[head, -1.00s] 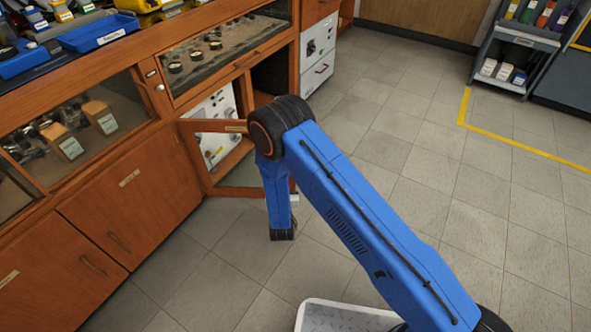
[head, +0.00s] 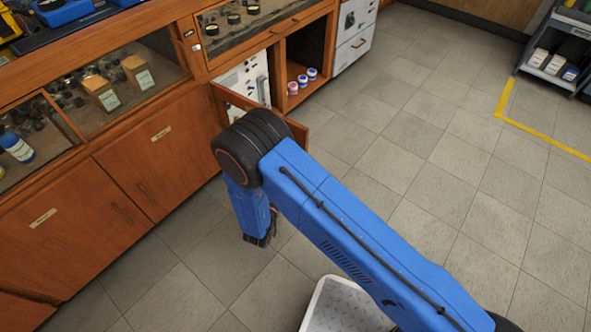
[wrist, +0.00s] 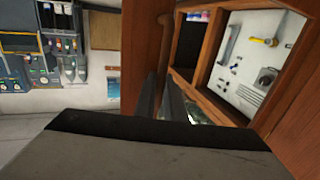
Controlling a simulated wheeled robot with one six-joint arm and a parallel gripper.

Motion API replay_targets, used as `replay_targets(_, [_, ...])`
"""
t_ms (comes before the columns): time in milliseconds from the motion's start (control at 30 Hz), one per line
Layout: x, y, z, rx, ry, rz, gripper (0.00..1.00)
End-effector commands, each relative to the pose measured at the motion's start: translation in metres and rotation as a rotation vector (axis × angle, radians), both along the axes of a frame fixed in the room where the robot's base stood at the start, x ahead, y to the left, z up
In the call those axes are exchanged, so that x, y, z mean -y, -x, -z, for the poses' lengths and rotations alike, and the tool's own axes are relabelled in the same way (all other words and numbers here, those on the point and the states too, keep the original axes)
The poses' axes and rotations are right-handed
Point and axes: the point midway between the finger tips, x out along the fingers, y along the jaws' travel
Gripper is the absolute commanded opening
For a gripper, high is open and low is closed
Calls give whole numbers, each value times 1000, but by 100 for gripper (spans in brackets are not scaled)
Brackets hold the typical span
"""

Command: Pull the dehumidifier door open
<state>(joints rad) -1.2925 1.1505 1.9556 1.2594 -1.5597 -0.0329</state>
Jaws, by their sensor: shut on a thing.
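The dehumidifier door (head: 230,97) is a wood-framed panel that stands swung out from the cabinet front in the head view. Behind it an open compartment shows a white equipment panel (head: 254,72). In the wrist view the door's wooden frame (wrist: 137,50) runs upright, with a wooden handle (wrist: 165,32) along its edge. My gripper (wrist: 162,98) is shut on the handle; the exact contact is partly hidden. The white panel with a yellow valve (wrist: 262,41) shows to the right there. In the head view my arm hides the fingertips and the door's lower part.
Small jars (head: 302,80) stand in the open shelf bay beside the compartment. A white cabinet (head: 352,40) is beyond it. Closed wooden doors (head: 155,160) line the left. A shelf rack (head: 560,50) stands at the far right. The tiled floor (head: 420,170) to the right is clear.

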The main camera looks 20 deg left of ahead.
Motion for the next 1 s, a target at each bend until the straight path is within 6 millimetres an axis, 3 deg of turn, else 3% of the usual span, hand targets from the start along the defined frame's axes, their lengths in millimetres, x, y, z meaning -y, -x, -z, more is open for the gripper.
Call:
replay_targets(300, [-9, 29, 0, 0, 3, 2, 0])
replay_targets(800, [-10, 33, 1, 0, 4, 3, 0])
replay_targets(833, [-11, 33, 1, 0, 4, 3, 17])
replay_targets(1000, [-11, 33, 0, 0, 2, 1, 17])
